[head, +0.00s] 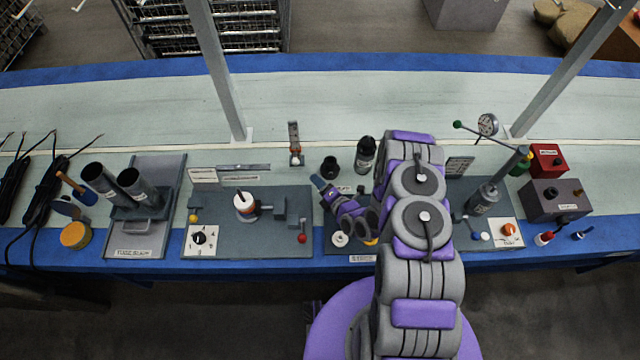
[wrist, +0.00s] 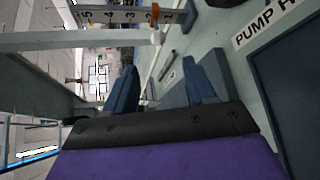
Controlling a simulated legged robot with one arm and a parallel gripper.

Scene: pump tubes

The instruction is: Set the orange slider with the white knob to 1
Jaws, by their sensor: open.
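The orange slider (wrist: 154,14) sits on a grey scale (wrist: 119,16) with printed numbers at the top of the wrist view, just past the 3, near what looks like a 2. My gripper (head: 317,182) is open and empty, a little to the right and nearer than the scale. In the wrist view the blue fingers (wrist: 161,84) are apart and do not touch the knob.
A pump panel (head: 275,225) with valves lies nearer and left. A tall grey post (head: 219,75) rises behind. The pale table behind the scale is clear.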

